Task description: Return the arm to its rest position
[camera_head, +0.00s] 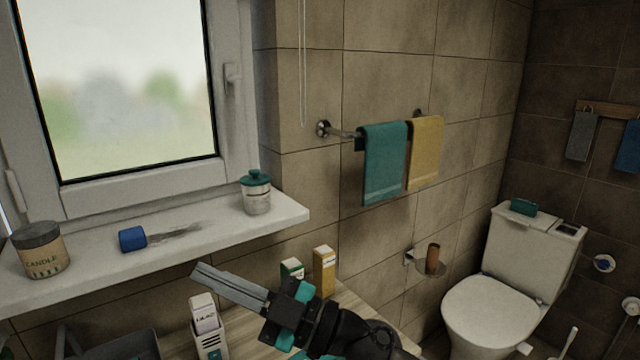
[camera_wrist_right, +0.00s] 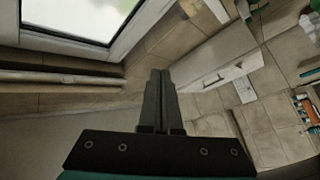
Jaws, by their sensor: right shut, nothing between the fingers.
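My right arm comes in from the bottom of the head view, and its right gripper (camera_head: 202,276) points to the left, above the wooden counter and in front of the windowsill. Its fingers are together with nothing between them. In the right wrist view the gripper (camera_wrist_right: 158,75) shows the two fingers side by side and closed. My left gripper is in neither view.
Two small boxes (camera_head: 324,271) (camera_head: 291,268) and a white container (camera_head: 207,328) stand near my right gripper. A toilet (camera_head: 490,308) is at right.

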